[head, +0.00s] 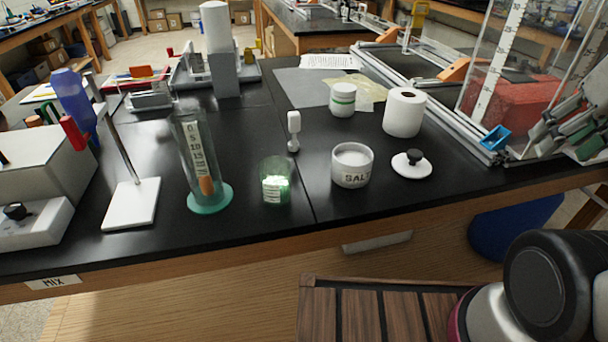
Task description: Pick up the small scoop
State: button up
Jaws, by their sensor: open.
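A small white object that looks like the scoop (293,130) is on the black bench top, near the middle of the head view. Its broader white end is at the top and a narrow part runs down to the bench; I cannot tell whether it stands or lies. It is behind the green glass beaker (276,186) and the white jar labelled SALT (352,168), apart from both. The jar is open and holds white material. My gripper is not in view; only part of my arm shows at the lower right.
A glass cylinder on a green base (209,197) and a white-based stand (131,204) are left of the scoop. A black-knobbed lid (411,170), paper roll (404,113) and white-green tub (342,100) are right. A metal extrusion frame (440,120) borders the right.

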aim_at(294, 117)
jog(key=k+j, duration=0.15)
jog(key=j, duration=0.2)
jog(key=k+j, duration=0.2)
jog(key=j, duration=0.2)
jog(key=k+j, duration=0.15)
jog(key=j, duration=0.2)
jog(key=k+j, duration=0.15)
jog(key=j, duration=0.2)
